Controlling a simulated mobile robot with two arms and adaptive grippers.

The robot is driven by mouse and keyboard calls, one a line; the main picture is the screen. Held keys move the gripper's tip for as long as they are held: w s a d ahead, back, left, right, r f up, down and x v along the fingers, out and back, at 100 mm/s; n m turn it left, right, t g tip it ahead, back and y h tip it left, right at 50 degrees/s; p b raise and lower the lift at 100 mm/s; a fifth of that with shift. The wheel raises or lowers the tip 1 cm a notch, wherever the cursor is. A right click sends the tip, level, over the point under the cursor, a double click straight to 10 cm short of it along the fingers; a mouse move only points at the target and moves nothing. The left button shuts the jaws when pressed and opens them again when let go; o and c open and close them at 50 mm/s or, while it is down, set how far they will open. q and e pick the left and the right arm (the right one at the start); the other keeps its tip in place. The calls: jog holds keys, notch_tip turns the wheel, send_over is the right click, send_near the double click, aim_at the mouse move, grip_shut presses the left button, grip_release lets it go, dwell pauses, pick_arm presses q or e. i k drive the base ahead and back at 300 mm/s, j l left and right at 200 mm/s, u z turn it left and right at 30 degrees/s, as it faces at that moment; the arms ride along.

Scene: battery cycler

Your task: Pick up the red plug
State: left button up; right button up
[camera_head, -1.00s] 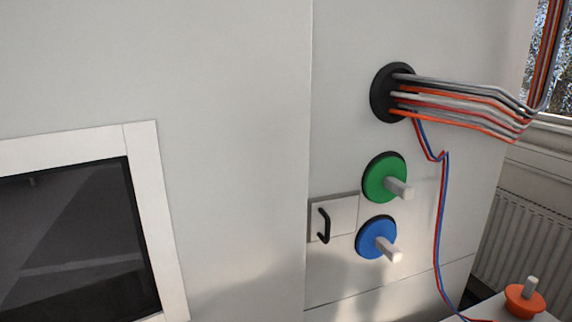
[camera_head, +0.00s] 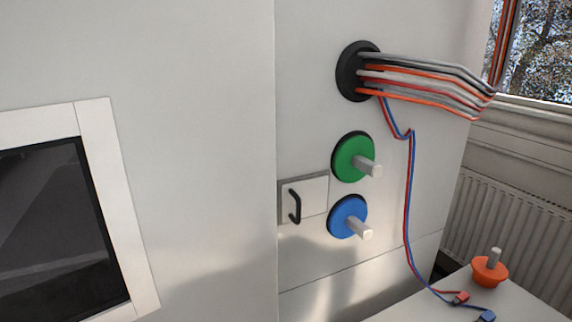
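The red plug (camera_head: 461,298) lies on the white surface at the lower right, at the end of a red cable. A blue plug (camera_head: 487,316) lies just to its right and nearer, at the end of a blue cable. Both cables hang down the cabinet side from the black cable port (camera_head: 356,72). Neither of my grippers shows in the head view.
The white surface (camera_head: 420,312) also holds an orange round knob with a grey peg (camera_head: 489,270) behind the plugs. The cabinet carries a green knob (camera_head: 350,158), a blue knob (camera_head: 345,217) and a small black-handled door (camera_head: 310,197). A radiator (camera_head: 510,225) stands behind at right.

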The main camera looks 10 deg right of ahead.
aim_at(461, 298)
jog(key=z, duration=1.4)
